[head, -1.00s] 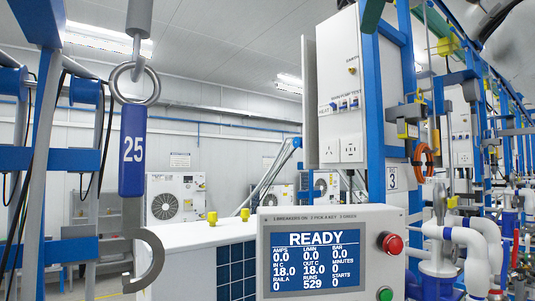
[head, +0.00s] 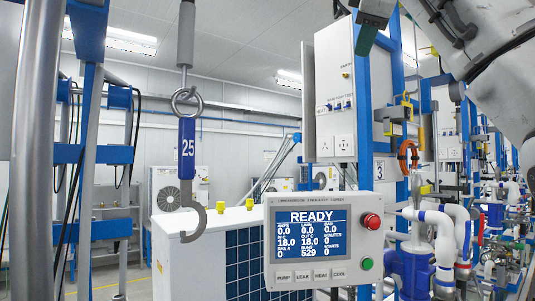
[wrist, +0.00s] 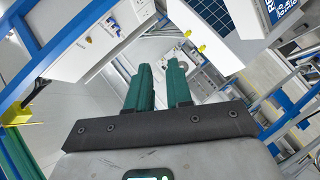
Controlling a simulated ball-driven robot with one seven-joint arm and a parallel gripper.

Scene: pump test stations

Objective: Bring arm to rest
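My gripper (wrist: 160,70) shows in the wrist view with two green fingers held apart and nothing between them, so it is open and empty. In the head view my grey arm comes in from the top right corner. The rest of the gripper is cut off or hidden there.
A hook tagged 25 (head: 187,150) hangs at left centre, beside a blue post (head: 87,150). A control panel (head: 323,238) reads READY. Pipes and a blue pump (head: 415,272) stand at the right. Yellow-capped white equipment (head: 200,225) stands below the hook.

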